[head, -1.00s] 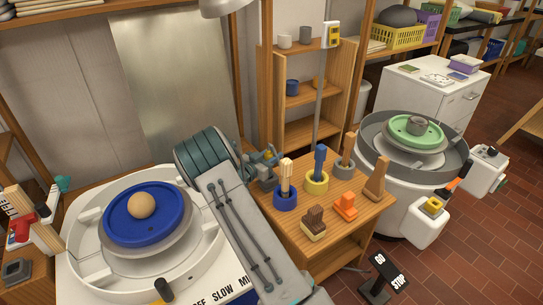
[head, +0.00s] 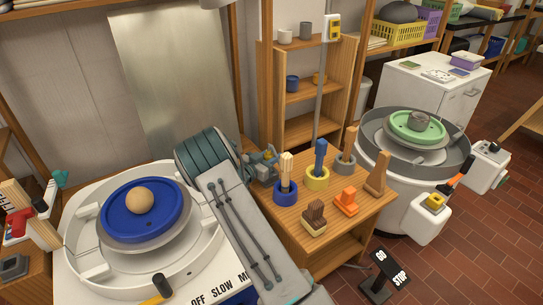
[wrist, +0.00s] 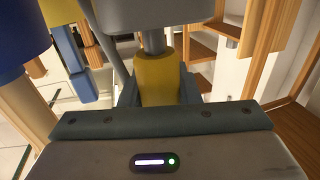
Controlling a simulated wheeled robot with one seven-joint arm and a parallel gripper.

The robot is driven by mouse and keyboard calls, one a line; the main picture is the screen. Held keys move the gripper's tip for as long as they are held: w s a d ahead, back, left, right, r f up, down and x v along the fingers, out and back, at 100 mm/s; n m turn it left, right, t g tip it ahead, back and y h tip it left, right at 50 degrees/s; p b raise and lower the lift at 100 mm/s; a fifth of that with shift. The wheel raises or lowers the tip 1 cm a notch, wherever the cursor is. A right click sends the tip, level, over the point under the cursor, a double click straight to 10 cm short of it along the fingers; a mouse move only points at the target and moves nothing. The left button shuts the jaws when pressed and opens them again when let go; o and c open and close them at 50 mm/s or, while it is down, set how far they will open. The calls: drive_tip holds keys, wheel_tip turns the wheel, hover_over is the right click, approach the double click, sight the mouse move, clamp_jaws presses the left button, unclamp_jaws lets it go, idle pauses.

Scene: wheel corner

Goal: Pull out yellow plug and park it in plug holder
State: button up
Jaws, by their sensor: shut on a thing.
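My gripper (head: 268,160) is at the left edge of the small wooden bench, beside the blue holder, above the bench top. In the wrist view it is shut on the yellow plug (wrist: 158,80), which sits between the dark jaws. A grey stem joins the plug to a wider grey body at the top of that view. In the head view the plug is mostly hidden by my gripper. I cannot tell which thing is the plug holder. A white box with a yellow front (head: 334,28) is on a thin grey pole.
A wheel with a blue disc (head: 118,222) is at left; another with a green disc (head: 405,128) is at right.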

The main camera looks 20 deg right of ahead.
drive_tip(key=shift+f+b, duration=0.65)
drive_tip(key=shift+f, duration=0.4)
drive_tip(key=o, duration=1)
drive_tip(key=shift+r, duration=0.1)
drive_tip(key=shift+o, duration=0.2)
drive_tip(key=shift+r, duration=0.1)
wheel_tip(320, 180, up, 5)
drive_tip(key=p, duration=0.4)
drive_tip(key=s+a+r+n+t+y+p, duration=0.3)
drive_tip(key=a+r+n+t+y+p, duration=0.1)
drive_tip(key=r+p, duration=0.4)
drive_tip(key=s+a+r+n+t+y+p, duration=0.3)
drive_tip(key=r+t+p, duration=0.1)
drive_tip(key=r+p, duration=0.45)
drive_tip(key=s+a+r+n+t+y+p, duration=0.2)
drive_tip(key=s+a+r+n+y+p, duration=0.1)
drive_tip(key=s+a+n+y+p, duration=0.2)
drive_tip(key=s+a+y+p, duration=0.1)
drive_tip(key=s+a+y, duration=0.1)
drive_tip(key=y, duration=0.1)
drive_tip(key=shift+s+a+r, duration=0.15)
drive_tip(key=shift+a+r, duration=0.05)
drive_tip(key=shift+r, duration=0.05)
